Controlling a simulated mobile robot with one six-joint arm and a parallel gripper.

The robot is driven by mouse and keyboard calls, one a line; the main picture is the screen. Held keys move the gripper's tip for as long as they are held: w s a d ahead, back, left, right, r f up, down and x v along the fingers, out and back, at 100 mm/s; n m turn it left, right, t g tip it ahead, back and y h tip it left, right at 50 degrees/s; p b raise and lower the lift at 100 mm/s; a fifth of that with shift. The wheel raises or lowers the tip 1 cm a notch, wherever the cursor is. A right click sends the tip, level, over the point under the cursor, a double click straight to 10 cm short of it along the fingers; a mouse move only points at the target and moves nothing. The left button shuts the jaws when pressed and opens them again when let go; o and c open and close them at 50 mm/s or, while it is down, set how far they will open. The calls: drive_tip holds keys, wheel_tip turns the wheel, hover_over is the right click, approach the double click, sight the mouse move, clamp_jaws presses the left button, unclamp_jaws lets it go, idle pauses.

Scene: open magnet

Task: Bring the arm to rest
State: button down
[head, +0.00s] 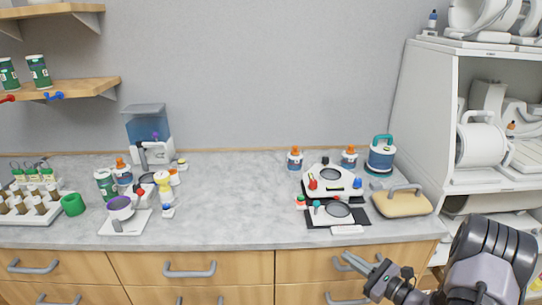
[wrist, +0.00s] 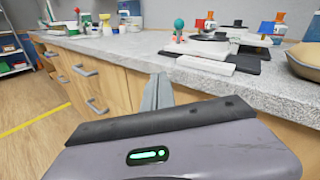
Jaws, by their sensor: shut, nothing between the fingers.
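My gripper (head: 364,268) is in the head view at the lower right, in front of the counter's drawer fronts and below the counter top's front edge. Its grey fingers are together and hold nothing. In the wrist view the shut fingers (wrist: 157,95) point towards the wooden cabinet front, with the counter edge above and to the right of them. My dark arm comes in from the lower right of the head view, bent at the joint beside the shelf unit.
The grey counter top (head: 240,210) carries a device with a round plate (head: 338,210), a tan padded case (head: 402,203) and a blue canister (head: 382,154). A white shelf unit (head: 424,95) stands at right. The counter's middle is clear. Open floor (wrist: 30,145) lies left in the wrist view.

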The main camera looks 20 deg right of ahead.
drive_tip(key=s+a+r+n+g+y, duration=0.25)
drive_tip(key=a+r+n+g, duration=0.45)
drive_tip(key=a, duration=0.5)
drive_tip(key=s+a+r+n+g+y, duration=0.1)
drive_tip(key=s+a+r+n+g, duration=0.25)
drive_tip(key=a+r+n, duration=0.55)
drive_tip(key=s+a+r+n+h, duration=0.3)
drive_tip(key=s+n+h, duration=0.1)
drive_tip(key=s, duration=0.4)
drive_tip(key=s+a+r+n+h, duration=0.3)
drive_tip(key=s+a+n+h, duration=0.1)
drive_tip(key=s, duration=0.4)
drive_tip(key=shift+s, duration=0.25)
drive_tip(key=shift+r+t+h, duration=0.1)
drive_tip(key=shift+t+h, duration=0.15)
